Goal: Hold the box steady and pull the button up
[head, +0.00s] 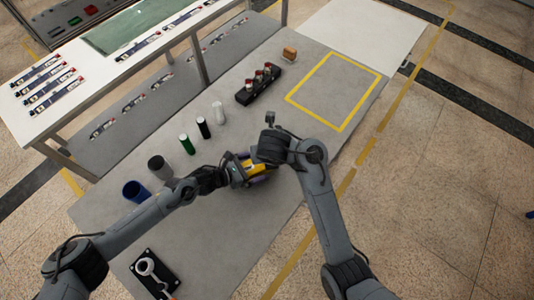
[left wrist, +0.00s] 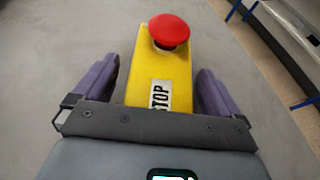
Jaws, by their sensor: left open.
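The yellow box (left wrist: 158,72) stands on the grey table between the two purple fingers of my left gripper (left wrist: 157,78). Its red mushroom button (left wrist: 169,30) is on top at the far end, and a STOP label (left wrist: 159,95) is on the near part. The left gripper is open around the box. In the head view the box (head: 250,168) is partly covered by my arms, and its button cannot be made out. My right gripper (head: 269,158) is over the box's right side; its fingers are hidden.
A black block with red-topped parts (head: 258,84) and a small brown object (head: 289,54) lie farther back. A yellow-outlined square (head: 334,90) is empty. A black holder (head: 152,272) is at the front left.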

